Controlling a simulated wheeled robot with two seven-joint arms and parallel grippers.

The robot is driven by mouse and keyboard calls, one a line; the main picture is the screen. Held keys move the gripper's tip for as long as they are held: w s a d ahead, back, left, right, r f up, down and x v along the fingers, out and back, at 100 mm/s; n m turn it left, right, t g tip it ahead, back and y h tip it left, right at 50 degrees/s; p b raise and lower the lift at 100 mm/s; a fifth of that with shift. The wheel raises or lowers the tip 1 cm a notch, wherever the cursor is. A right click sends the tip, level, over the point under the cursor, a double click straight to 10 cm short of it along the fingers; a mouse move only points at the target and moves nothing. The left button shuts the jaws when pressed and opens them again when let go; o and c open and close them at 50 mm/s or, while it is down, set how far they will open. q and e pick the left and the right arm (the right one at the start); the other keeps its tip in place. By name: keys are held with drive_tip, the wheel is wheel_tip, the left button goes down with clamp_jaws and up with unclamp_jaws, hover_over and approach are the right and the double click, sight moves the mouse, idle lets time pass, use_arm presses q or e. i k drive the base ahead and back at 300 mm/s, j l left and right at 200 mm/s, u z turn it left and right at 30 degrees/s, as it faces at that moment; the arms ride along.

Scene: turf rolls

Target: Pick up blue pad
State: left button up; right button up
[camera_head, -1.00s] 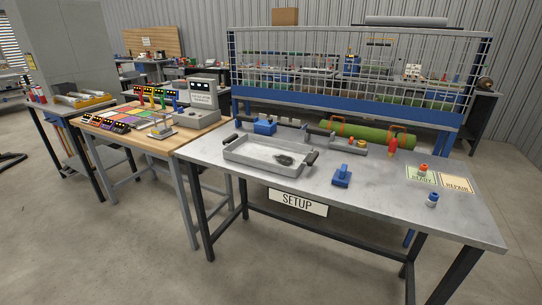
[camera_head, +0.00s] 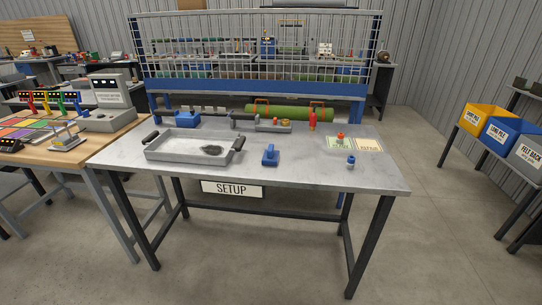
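A small blue object with a raised grip, which looks like the blue pad (camera_head: 270,156), sits on the grey metal setup table (camera_head: 310,172), right of a grey tray. A blue box-like block (camera_head: 187,117) stands farther back on the same table, behind the tray. Neither of my grippers shows in the head view.
The grey tray (camera_head: 168,153) has dark handles and a dark patch inside. A red bottle (camera_head: 312,121), an orange-topped piece (camera_head: 340,137) and a blue-and-white piece (camera_head: 351,162) stand to the right. A green roll (camera_head: 290,112) lies behind. The floor in front is clear.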

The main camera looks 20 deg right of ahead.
sight(270, 157)
drive_tip(key=i+j+z, duration=0.25)
drive_tip(key=i+j, duration=0.25)
drive_tip(key=i+j+z, duration=0.3)
drive_tip(key=i+j, duration=0.25)
drive_tip(key=j, duration=0.1)
